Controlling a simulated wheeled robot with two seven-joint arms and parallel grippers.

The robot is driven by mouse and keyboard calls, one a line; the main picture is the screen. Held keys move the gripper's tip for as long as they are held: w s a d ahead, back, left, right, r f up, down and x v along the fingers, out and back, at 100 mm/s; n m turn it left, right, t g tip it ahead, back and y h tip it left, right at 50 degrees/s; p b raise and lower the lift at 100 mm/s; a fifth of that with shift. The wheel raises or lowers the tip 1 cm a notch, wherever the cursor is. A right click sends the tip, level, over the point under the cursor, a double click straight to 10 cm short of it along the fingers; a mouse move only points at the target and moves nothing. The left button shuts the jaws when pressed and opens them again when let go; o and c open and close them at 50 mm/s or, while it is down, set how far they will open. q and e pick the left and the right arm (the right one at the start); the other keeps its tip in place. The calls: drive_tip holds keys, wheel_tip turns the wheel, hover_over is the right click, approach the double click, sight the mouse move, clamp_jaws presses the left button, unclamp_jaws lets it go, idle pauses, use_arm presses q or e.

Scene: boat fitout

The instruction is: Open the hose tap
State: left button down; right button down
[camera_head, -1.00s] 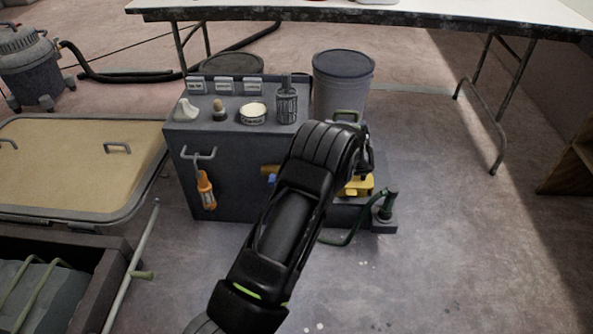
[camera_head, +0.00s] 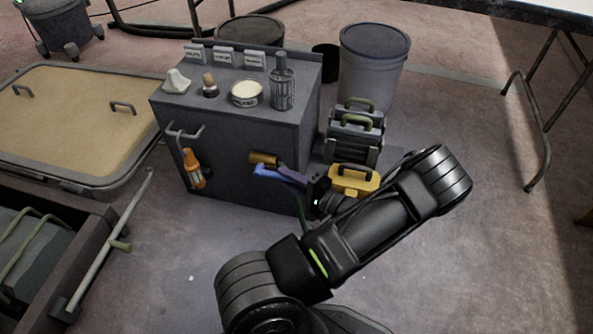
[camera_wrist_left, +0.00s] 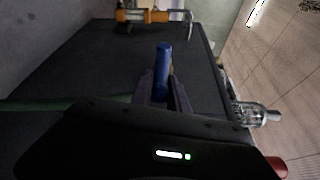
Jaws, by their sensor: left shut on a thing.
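The hose tap is on the front face of the dark grey cabinet. It has a brass body (camera_head: 263,158) and a blue lever (camera_head: 265,171). My left gripper (camera_head: 282,172) reaches in from the right side of the tap, and its fingers are at the blue lever. In the left wrist view, the blue lever (camera_wrist_left: 163,62) stands between the two fingers (camera_wrist_left: 162,92), which are shut on it. The brass body is not clear in that view. My right gripper is in neither view.
The cabinet top (camera_head: 226,100) holds a tin, a bottle and small items. An orange-handled tool (camera_head: 193,169) hangs on a hook left of the tap. A yellow case (camera_head: 352,181) stands right of the cabinet, close to my left arm. Open floor lies in front.

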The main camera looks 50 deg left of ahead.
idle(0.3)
use_arm(q)
drive_tip(key=c, duration=1.3)
unclamp_jaws()
drive_tip(key=shift+d, duration=0.1)
drive_tip(key=p+v, duration=0.2)
drive_tip(key=v, duration=0.5)
drive_tip(key=shift+d, duration=0.3)
drive_tip(key=shift+w, duration=0.1)
